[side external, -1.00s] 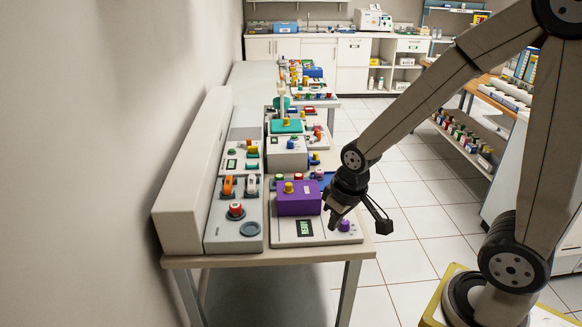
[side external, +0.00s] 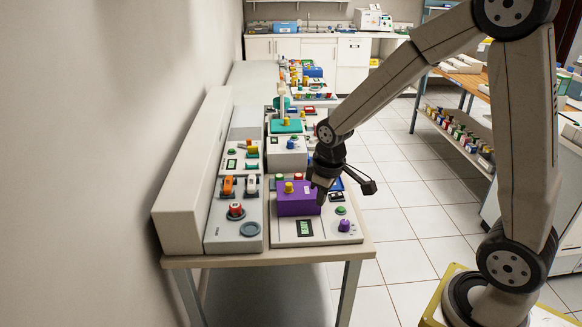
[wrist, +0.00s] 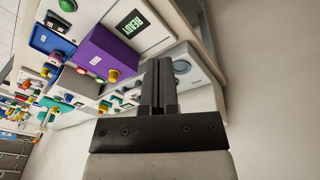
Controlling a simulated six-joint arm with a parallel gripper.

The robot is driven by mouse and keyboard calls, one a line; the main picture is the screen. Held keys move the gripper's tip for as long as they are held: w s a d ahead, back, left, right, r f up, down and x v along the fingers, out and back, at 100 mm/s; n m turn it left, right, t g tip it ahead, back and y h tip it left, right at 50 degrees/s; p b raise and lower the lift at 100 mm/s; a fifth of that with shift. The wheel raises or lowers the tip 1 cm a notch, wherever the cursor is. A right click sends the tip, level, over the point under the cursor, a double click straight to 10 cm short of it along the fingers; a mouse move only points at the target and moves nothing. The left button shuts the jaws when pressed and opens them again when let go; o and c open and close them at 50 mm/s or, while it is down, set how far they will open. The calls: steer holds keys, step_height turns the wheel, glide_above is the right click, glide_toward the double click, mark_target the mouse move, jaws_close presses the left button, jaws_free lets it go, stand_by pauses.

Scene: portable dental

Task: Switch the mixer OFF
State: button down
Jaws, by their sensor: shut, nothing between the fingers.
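No label marks the mixer, and I cannot tell for certain which unit it is. The nearest right-hand unit is a light panel (side external: 285,233) with a purple box (side external: 297,205), a small display (side external: 305,228), a green button (side external: 341,210) and a purple knob (side external: 345,225). A yellow knob (side external: 289,187) is on the purple box.
Left of it is a grey unit (side external: 222,233) with a red-topped knob (side external: 236,210), a round dial (side external: 250,229) and an orange switch (side external: 228,184). More units with knobs and buttons stand close behind. The wall (side external: 80,170) bounds the left; open floor (side external: 415,235) lies right.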

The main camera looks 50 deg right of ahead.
steer(key=w+d+n+g, duration=0.2)
steer(key=w+d+n, duration=0.2)
steer(key=w+d, duration=0.6)
steer(key=n+g+h, duration=0.1)
steer(key=n, duration=0.1)
glide_above(340, 195)
steer(key=w+a, duration=0.2)
step_height(340, 195, down, 2)
steer(key=shift+w+f, duration=0.15)
steer(key=f, duration=0.4)
steer(key=s+d+f, duration=0.1)
steer(key=f, duration=0.8)
steer(key=shift+s+d+f, duration=0.35)
steer(key=shift+s+d, duration=0.05)
